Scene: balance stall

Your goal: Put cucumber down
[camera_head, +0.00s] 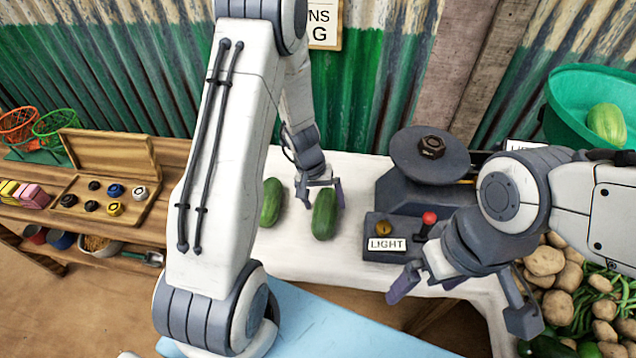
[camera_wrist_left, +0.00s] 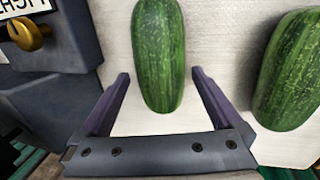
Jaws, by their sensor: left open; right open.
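A green cucumber (camera_head: 325,218) lies on the white table cloth (camera_head: 357,180). My left gripper (camera_head: 322,194) is at its far end, open, its fingers apart. In the left wrist view, that cucumber (camera_wrist_left: 158,55) lies on the cloth, its near end between and ahead of the open fingertips (camera_wrist_left: 160,76); no finger visibly grips it. A second cucumber (camera_head: 270,203) lies beside it to the left, and shows at the right of the left wrist view (camera_wrist_left: 292,72). My right gripper (camera_head: 463,300) is open and empty in front of the scale.
A dark scale (camera_head: 388,196) with a LIGHT sign, a red-knobbed lever (camera_head: 429,217) and a nut-shaped weight (camera_head: 432,146) on its pan stands right of the cucumbers. A wooden weight box (camera_head: 112,160) is left; potatoes (camera_head: 545,262) are right.

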